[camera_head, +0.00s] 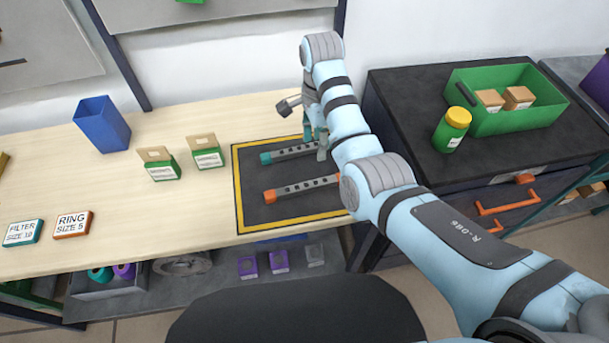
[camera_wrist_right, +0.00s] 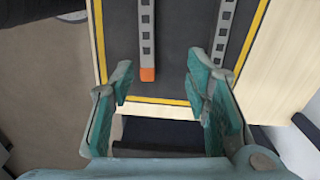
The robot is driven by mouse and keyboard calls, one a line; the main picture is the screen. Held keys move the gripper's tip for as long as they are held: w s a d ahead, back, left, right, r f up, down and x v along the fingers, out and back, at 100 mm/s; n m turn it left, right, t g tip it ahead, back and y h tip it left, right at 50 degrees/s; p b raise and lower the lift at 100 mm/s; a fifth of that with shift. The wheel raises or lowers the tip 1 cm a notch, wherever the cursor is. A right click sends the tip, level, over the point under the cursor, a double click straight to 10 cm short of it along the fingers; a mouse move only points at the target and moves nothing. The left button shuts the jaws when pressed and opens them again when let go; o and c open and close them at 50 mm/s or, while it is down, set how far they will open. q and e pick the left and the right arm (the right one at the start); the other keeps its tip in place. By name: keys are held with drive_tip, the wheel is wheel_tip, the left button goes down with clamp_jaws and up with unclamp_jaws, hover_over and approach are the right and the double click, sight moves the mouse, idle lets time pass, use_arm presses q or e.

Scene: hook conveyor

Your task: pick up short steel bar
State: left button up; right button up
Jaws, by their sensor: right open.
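Two grey steel bars with dark square holes lie side by side on a dark mat (camera_head: 252,216) with a yellow border. One has a teal end (camera_head: 266,158); the other has an orange end (camera_head: 270,195). My right gripper (camera_head: 315,138) is open and empty above the mat. In the right wrist view, the orange-ended bar (camera_wrist_right: 147,38) shows beyond and between the open fingers (camera_wrist_right: 158,76), apart from them. The second bar (camera_wrist_right: 223,28) lies to the right, its near end hidden. My left gripper is out of view.
Two green-and-tan boxes (camera_head: 162,170) (camera_head: 206,156) and a blue bin (camera_head: 102,126) stand left of the mat. Label blocks (camera_head: 72,225) lie near the front edge. On the dark cabinet at right are a yellow-lidded green jar (camera_head: 451,130) and a green crate (camera_head: 540,118).

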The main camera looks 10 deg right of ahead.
hover_over(320, 181)
wheel_tip(320, 181, down, 6)
drive_tip(key=shift+a+f, duration=0.1)
drive_tip(key=shift+a, duration=0.05)
drive_tip(key=f, duration=0.3)
drive_tip(key=f+b, duration=0.1)
drive_tip(key=f, duration=0.2)
drive_tip(key=shift+d+f, duration=0.2)
drive_tip(key=shift+f, duration=0.05)
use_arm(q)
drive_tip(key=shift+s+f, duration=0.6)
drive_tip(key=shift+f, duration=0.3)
use_arm(e)
drive_tip(key=shift+s+r, duration=0.1)
drive_tip(key=shift+c, duration=1)
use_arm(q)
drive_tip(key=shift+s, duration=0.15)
use_arm(e)
clamp_jaws()
